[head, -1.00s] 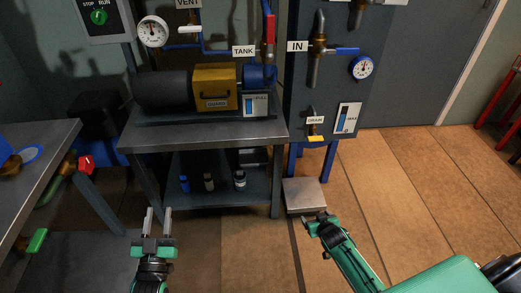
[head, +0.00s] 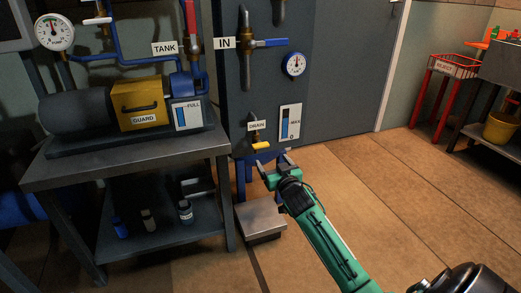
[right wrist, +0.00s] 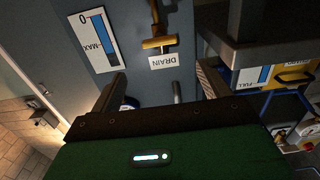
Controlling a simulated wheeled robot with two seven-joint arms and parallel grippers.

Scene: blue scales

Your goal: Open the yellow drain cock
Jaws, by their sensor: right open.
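The yellow drain cock (head: 261,146) sits low on the grey panel, under a pipe stub beside the DRAIN label (head: 256,126). Its lever lies crosswise. It also shows at the top of the right wrist view (right wrist: 158,43), which is upside down. My right gripper (head: 276,163) is open and empty, just below and slightly right of the cock in the head view. In the right wrist view its two fingers stand apart, with the cock ahead of the gap between them. The gripper does not touch the cock. My left gripper is out of view.
A grey box (head: 260,216) stands on the floor below the cock. A metal bench (head: 130,160) with a pump and yellow guard (head: 142,103) is at left. The blue IN lever (head: 270,43) and a gauge (head: 293,64) are above.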

